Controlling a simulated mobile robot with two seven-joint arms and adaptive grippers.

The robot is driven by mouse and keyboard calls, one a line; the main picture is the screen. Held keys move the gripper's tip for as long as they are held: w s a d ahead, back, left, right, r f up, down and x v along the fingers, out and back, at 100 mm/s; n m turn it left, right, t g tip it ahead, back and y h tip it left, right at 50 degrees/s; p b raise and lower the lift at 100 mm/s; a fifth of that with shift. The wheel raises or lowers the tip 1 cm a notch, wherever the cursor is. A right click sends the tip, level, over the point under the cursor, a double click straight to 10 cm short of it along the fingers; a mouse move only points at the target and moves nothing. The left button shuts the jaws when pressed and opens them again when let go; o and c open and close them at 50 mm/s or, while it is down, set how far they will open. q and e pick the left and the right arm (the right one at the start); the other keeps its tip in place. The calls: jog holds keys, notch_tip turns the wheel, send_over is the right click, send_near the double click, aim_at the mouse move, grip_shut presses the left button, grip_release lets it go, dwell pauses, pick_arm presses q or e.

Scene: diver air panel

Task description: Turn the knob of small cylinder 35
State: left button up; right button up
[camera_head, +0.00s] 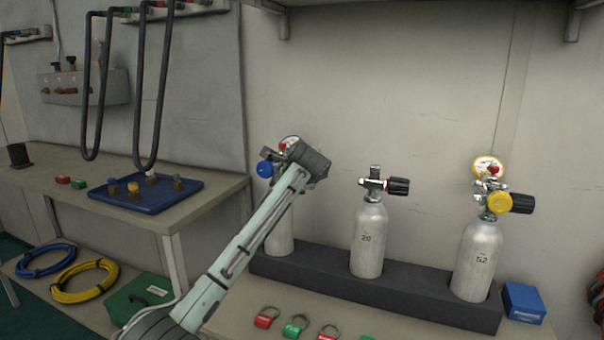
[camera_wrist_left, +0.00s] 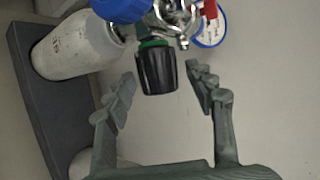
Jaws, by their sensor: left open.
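The leftmost cylinder (camera_head: 281,236) stands in the dark rack, largely hidden behind my left arm in the head view; its number is hidden there. In the left wrist view a silver cylinder (camera_wrist_left: 75,48) carries a small, unreadable label. Its black ribbed knob (camera_wrist_left: 157,71) with a green collar lies between my left gripper's fingers. My left gripper (camera_wrist_left: 161,77) is open, one finger on each side of the knob, with visible gaps. A blue knob (camera_head: 264,169) and a gauge (camera_head: 290,142) are on the same valve. My right gripper is not in view.
Cylinder 20 (camera_head: 368,242) and cylinder 52 (camera_head: 476,262), with a yellow knob (camera_head: 500,203), stand to the right in the rack (camera_head: 400,296). Several tagged rings lie in front, including a red one (camera_head: 264,320). A blue box (camera_head: 524,303) sits right. Hoses (camera_head: 155,90) hang at left.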

pick_arm(q)
jog(key=v, duration=1.2)
